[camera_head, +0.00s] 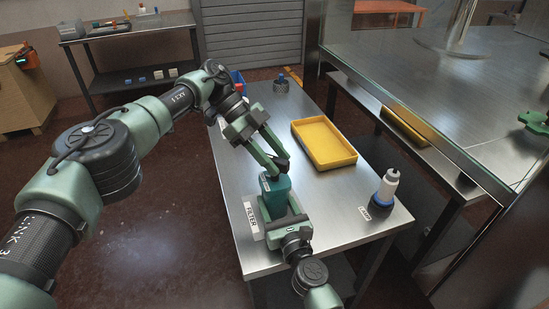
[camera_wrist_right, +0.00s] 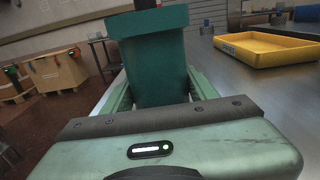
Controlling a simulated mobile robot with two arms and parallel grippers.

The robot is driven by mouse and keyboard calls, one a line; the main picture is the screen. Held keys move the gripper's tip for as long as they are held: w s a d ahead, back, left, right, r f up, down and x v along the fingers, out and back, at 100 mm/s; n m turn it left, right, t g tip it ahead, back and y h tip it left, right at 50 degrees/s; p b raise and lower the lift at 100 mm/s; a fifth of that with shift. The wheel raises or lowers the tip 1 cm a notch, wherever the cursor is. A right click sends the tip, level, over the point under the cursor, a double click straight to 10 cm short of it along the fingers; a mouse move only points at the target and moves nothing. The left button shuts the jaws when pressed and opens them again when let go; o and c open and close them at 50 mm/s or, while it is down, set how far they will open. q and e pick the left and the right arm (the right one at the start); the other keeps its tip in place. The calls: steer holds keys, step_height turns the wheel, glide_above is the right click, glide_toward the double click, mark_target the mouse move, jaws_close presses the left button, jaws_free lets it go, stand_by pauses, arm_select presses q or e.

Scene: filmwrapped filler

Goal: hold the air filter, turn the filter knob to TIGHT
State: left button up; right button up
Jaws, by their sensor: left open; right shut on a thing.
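The air filter is a teal box (camera_head: 276,194) standing upright near the left edge of the metal table, beside a label reading FILTER (camera_head: 251,218). My right gripper (camera_head: 280,212) is shut around its lower body from the near side. My left gripper (camera_head: 277,167) is open, pointing down at the filter's top. The knob is hidden or too small to make out there, and I cannot tell whether the fingers touch it.
A yellow tray (camera_head: 323,143) lies behind and right of the filter. A white-topped bottle in a dark blue base (camera_head: 383,193) stands at the table's right. A blue-and-red bin (camera_head: 238,82) and a dark blue knobbed item (camera_head: 281,83) stand at the far end. The table's middle is bare.

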mark_target(274, 158)
arm_select(q)
step_height(274, 158, up, 10)
steer(key=shift+f, duration=0.15)
stand_by(0.4)
arm_select(e)
steer(key=o, duration=1.7)
steer(key=shift+o, duration=0.2)
